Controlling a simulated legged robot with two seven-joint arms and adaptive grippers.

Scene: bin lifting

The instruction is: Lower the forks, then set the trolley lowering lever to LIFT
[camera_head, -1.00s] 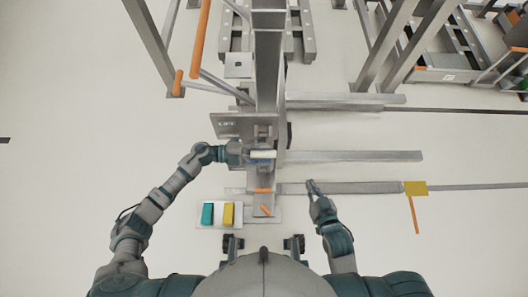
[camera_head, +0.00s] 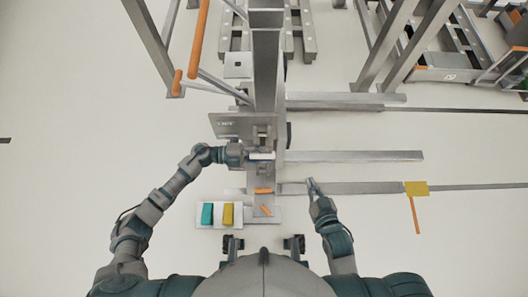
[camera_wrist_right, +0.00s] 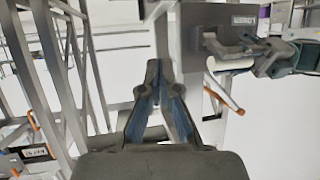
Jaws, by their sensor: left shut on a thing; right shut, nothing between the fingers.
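The trolley's grey mast (camera_head: 267,70) stands upright in the head view, with long flat fork-like bars (camera_head: 360,156) reaching right from its base. My left gripper (camera_head: 259,157) is shut on a white cylindrical handle (camera_head: 268,156) below that plate; the handle also shows in the right wrist view (camera_wrist_right: 232,63). My fingers hide part of it. My right gripper (camera_head: 312,182) is shut and empty, right of the mast; its fingertips show in its wrist view (camera_wrist_right: 155,65).
Orange levers (camera_head: 263,190) sit low on the mast. A teal block (camera_head: 207,214) and a yellow block (camera_head: 228,214) lie on a white plate at lower left. A yellow piece (camera_head: 416,188) with an orange rod is at right. Open floor lies at far left.

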